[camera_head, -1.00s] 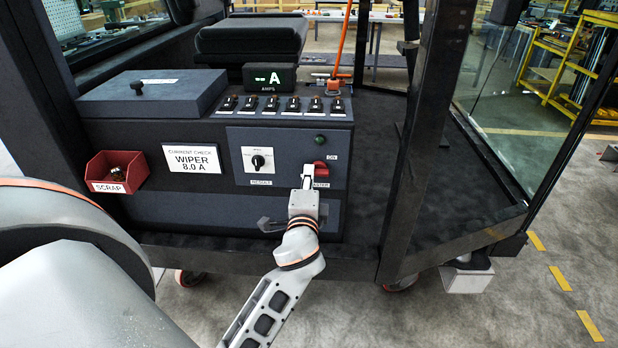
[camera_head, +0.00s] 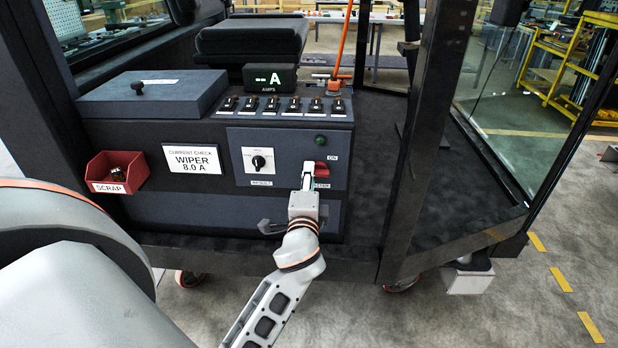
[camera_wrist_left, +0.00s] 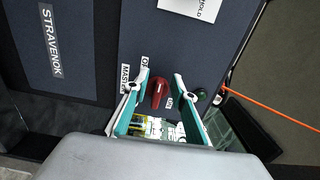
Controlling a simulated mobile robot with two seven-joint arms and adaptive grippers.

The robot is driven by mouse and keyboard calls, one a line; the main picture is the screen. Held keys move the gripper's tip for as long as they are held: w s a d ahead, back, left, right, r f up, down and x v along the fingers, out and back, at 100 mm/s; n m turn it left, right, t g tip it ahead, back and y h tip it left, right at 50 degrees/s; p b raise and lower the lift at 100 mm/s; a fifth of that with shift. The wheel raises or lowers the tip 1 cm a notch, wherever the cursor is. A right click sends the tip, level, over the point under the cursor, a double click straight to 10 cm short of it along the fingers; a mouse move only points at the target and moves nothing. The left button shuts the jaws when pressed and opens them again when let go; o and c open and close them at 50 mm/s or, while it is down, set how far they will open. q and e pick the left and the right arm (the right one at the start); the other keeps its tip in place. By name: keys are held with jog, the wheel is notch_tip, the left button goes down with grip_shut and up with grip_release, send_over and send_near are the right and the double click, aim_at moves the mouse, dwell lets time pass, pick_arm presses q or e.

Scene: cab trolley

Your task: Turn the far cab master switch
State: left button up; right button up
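The red master switch (camera_head: 321,168) is on the right of the grey front panel, below a small green lamp and beside an "ON" mark. In the left wrist view the red knob (camera_wrist_left: 158,93) lies between the two fingertips, with "MASTER" and "ON" labels around it. My left gripper (camera_head: 309,167) reaches up from below at the switch and hides part of it and its label. In the left wrist view my left gripper (camera_wrist_left: 157,84) is open, with a finger on each side of the knob and visible gaps. My right gripper is not in view.
A black rotary selector (camera_head: 258,160) sits left of the switch. A row of toggles (camera_head: 282,105) and an amps display (camera_head: 269,77) are above. A red scrap bin (camera_head: 118,172) hangs at left. A dark cab post (camera_head: 425,140) stands at right.

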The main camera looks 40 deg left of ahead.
pick_arm(q)
jog(key=v, duration=0.7)
jog(key=shift+s, duration=0.2)
jog(key=shift+d, duration=0.1)
jog(key=s+d+f+n+h, duration=0.1)
jog(key=d+f+h, duration=0.2)
jog(key=f, duration=0.3)
jog(key=s+d+f+g+h, duration=0.1)
jog(key=s+d+f+h, duration=0.15)
jog(key=f, duration=0.35)
jog(key=s+d+f+n+h, duration=0.1)
jog(key=d+f+h, duration=0.15)
jog(key=f, duration=0.35)
jog(key=s+d+f+n+g+h, duration=0.3)
jog(key=s+d+f, duration=0.4)
jog(key=s+f, duration=0.5)
jog(key=shift+f+n+h, duration=0.3)
jog(key=shift+n+h, duration=0.4)
jog(key=shift+n, duration=0.4)
jog(key=shift+s, duration=0.1)
